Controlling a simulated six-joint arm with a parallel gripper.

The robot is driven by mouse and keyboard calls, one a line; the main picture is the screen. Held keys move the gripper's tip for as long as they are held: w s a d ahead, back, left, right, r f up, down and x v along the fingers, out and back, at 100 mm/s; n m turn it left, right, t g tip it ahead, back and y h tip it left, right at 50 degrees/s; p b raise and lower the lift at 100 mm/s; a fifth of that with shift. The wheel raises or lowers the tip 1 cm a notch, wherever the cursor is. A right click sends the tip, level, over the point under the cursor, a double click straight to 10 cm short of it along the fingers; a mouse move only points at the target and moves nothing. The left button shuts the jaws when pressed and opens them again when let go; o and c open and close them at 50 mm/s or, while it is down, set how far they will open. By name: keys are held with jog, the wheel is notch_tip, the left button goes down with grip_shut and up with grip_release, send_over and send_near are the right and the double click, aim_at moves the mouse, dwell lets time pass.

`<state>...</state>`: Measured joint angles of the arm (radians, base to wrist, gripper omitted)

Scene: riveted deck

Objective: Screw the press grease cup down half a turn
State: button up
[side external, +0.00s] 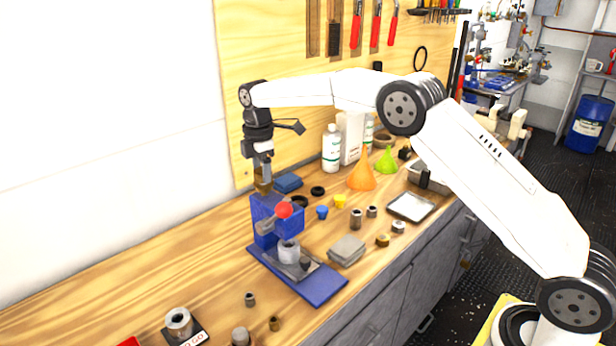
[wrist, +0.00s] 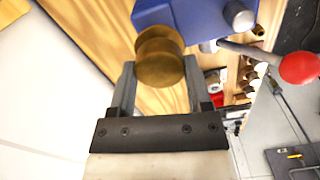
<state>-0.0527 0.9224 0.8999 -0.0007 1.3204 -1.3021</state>
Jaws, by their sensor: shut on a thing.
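The press (side external: 268,215) is blue and stands on a blue base plate on the wooden bench; its lever ends in a red knob (side external: 284,210). The brass grease cup (side external: 262,180) sits at the top of the press. My gripper (side external: 262,168) reaches down to it from above and is shut on it. In the wrist view the round brass cup (wrist: 160,58) lies between the two fingertips of my gripper (wrist: 158,88). The blue press body (wrist: 208,18) and the red knob (wrist: 299,67) show beyond it. The cup's threads are hidden.
A grey block (side external: 346,250), a metal tray (side external: 411,206) and several small bushings lie to the right of the press. An orange funnel (side external: 361,175) and white bottles (side external: 332,148) stand behind.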

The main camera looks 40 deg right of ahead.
jog(key=m, duration=0.5)
jog(key=shift+w+m, duration=0.1)
jog(key=shift+m, duration=0.2)
jog(key=m, duration=0.5)
jog(key=shift+r, duration=0.15)
jog(key=m, duration=0.6)
jog(key=shift+w, duration=0.1)
jog(key=m, duration=0.4)
jog(key=shift+d+r+m, duration=0.15)
jog(key=shift+m, duration=0.15)
jog(key=o, duration=1.3)
